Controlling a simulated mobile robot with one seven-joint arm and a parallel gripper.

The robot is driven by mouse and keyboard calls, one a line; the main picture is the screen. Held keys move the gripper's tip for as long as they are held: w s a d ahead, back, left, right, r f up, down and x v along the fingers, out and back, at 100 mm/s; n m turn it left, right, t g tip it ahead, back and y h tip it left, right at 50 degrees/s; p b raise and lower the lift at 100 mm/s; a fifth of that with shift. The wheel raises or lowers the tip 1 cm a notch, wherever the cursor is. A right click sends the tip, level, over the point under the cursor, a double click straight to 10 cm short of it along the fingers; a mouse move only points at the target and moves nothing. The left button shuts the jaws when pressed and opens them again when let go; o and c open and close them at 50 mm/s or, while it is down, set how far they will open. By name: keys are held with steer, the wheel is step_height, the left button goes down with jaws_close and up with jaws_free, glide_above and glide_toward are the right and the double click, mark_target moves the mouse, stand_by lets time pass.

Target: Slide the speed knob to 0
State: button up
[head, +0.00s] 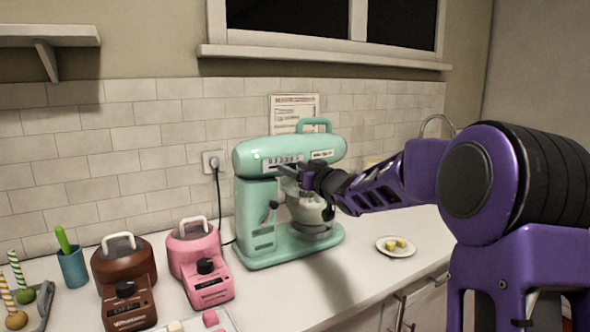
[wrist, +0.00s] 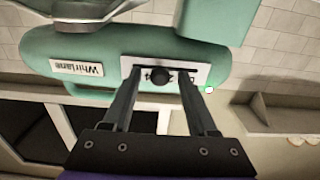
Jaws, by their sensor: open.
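The mint-green stand mixer (head: 290,150) stands on the counter against the tiled wall. Its speed scale, a pale plate (head: 283,161) with small marks, is on the side of the mixer head; the marks are too small to read. In the wrist view the mixer appears upside down, and the dark round speed knob (wrist: 160,77) sits on the plate (wrist: 202,76). My gripper (wrist: 160,71) is open, with one finger on each side of the knob. I cannot tell whether either finger touches it. In the head view my gripper (head: 288,170) is at the mixer head and hides the knob.
A steel bowl (head: 306,208) sits under the mixer head. A small plate (head: 382,246) with yellow pieces is to the right. Pink (head: 200,265) and brown (head: 124,275) appliances stand to the left. A black cord (head: 217,190) runs from the wall socket behind the mixer.

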jaws_close()
stand_by(1.4)
